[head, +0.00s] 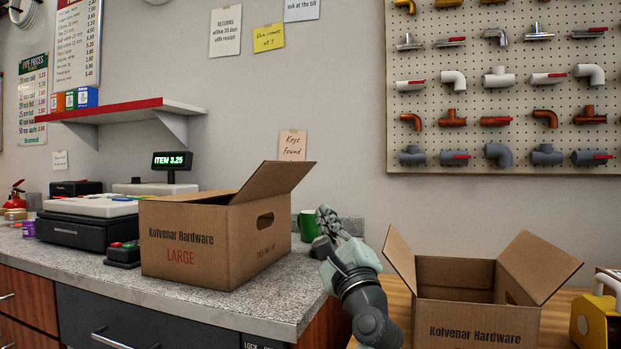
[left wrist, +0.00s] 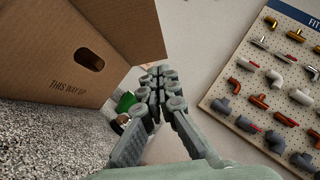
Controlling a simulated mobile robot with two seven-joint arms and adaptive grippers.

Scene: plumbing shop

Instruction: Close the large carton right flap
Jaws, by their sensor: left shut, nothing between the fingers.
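The large carton (head: 185,245), marked "LARGE", stands on the grey counter. Its right flap (head: 275,181) is raised and leans outward, up and to the right. A flatter brown panel (head: 188,197) shows at the left of its top. My left gripper (head: 328,222) is shut and empty, to the right of the carton and lower than the flap's outer edge, apart from it. In the left wrist view the flap (left wrist: 128,28) is close to the left of the fingertips (left wrist: 160,85), and the carton's side with the hand hole (left wrist: 55,60) is at left. My right gripper is not in view.
A green mug (head: 308,226) stands behind the gripper on the counter (head: 240,305). A smaller open carton (head: 470,318) with raised flaps is at right on a wooden surface. A register (head: 85,222) stands left of the large carton. A pegboard of fittings (head: 500,90) hangs behind.

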